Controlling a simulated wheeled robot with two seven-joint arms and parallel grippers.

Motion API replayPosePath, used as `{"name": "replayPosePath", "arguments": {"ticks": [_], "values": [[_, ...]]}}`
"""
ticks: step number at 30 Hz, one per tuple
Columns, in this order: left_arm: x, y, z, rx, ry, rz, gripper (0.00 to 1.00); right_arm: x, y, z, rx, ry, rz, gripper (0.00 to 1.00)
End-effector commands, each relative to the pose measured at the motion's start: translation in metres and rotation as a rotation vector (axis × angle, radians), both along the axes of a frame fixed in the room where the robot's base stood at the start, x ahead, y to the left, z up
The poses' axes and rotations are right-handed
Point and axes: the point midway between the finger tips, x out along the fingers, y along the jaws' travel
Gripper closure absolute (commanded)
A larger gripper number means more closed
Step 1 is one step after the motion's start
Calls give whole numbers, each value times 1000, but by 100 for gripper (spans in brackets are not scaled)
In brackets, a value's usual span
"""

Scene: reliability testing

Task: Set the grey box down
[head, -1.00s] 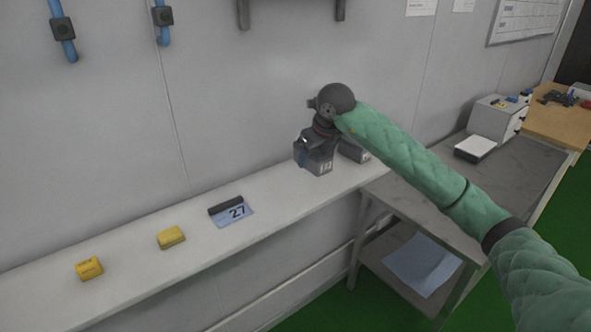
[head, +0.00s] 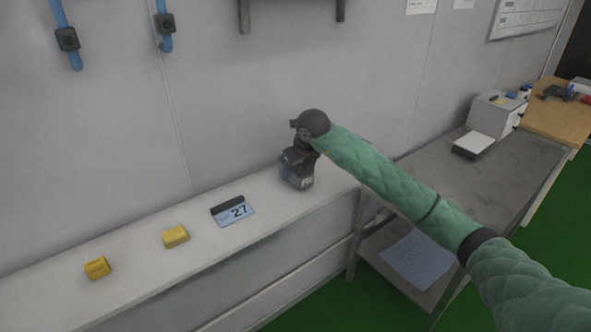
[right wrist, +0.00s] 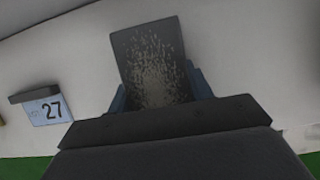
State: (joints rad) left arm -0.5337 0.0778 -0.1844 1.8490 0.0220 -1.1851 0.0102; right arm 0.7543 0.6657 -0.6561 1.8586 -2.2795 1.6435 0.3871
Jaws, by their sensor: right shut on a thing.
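The grey box (head: 299,184) is at the right part of the white shelf (head: 130,296), under my right gripper (head: 296,168). In the right wrist view the box (right wrist: 150,55) shows a dark, speckled face between the two blue fingers of the gripper (right wrist: 159,92). The right gripper is shut on the box. The box is at or very near the shelf top; I cannot tell if it touches. My left gripper is not in view.
A card marked 27 (head: 236,213) with a dark holder lies left of the box. Two yellow blocks (head: 175,236) (head: 97,268) lie farther left. The wall (head: 230,100) is close behind. A grey table (head: 480,185) stands at the right.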

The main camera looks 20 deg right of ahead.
Motion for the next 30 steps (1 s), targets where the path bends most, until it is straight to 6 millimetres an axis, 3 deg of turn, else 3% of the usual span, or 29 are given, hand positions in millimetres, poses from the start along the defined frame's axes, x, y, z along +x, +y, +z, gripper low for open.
{"name": "replayPosePath", "arguments": {"ticks": [6,20,21,23,24,30], "values": [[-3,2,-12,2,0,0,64,0,0,-6,1,-2,0,86],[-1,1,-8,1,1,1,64,0,0,-8,0,-2,1,86],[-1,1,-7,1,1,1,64,0,0,-8,0,-1,1,43],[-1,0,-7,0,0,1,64,0,0,-8,0,-1,1,32],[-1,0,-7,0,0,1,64,0,0,-8,0,-1,1,27],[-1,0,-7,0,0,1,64,0,0,-8,0,-1,1,27]]}}
